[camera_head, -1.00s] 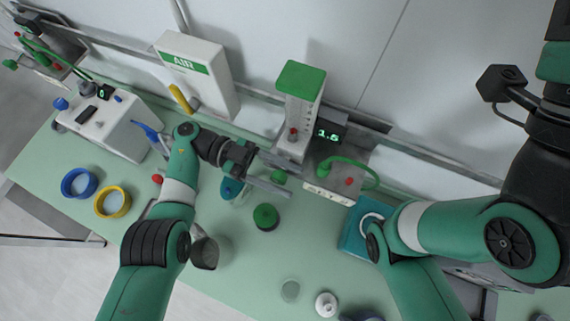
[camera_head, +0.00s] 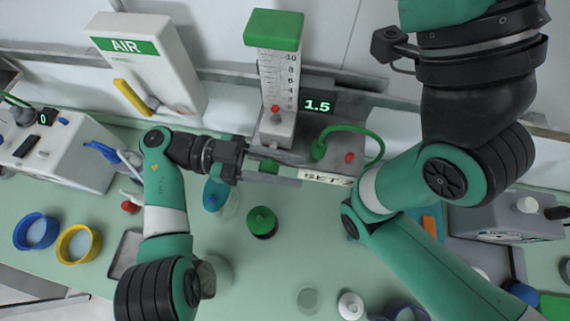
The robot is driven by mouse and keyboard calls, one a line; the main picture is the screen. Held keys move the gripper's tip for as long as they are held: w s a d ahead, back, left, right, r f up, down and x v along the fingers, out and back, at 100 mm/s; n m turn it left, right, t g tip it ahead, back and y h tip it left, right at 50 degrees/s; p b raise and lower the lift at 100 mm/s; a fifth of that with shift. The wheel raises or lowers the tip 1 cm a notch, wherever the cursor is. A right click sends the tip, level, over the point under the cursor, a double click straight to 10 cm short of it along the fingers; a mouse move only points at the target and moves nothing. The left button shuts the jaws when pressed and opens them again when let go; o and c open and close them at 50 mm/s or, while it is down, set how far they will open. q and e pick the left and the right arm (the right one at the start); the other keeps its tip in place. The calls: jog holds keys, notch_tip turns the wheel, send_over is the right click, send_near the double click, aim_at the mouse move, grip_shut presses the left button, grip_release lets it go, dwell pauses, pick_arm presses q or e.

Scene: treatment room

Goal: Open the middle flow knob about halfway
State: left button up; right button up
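The middle flowmeter (camera_head: 275,75) is a clear scaled tube with a green cap, mounted on the wall rail. A red float shows low in its tube. Beside it a dark display (camera_head: 318,106) reads 1.5.
An AIR box (camera_head: 150,60) with a yellow lever hangs to the left. A green tube (camera_head: 345,130) curves right of the flowmeter.

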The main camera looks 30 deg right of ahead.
pick_arm(q)
grip_shut()
jog(key=shift+w+r+g+h+b, duration=0.1)
jog(key=shift+g+h+b, duration=0.35)
jog(key=shift+b, duration=0.65)
jog(key=shift+r, duration=0.15)
jog(key=shift+o, duration=0.6)
grip_release()
jog(key=o, duration=0.3)
jog(key=shift+a, duration=0.2)
jog(key=shift+o, duration=0.2)
jog(key=shift+d, duration=0.1)
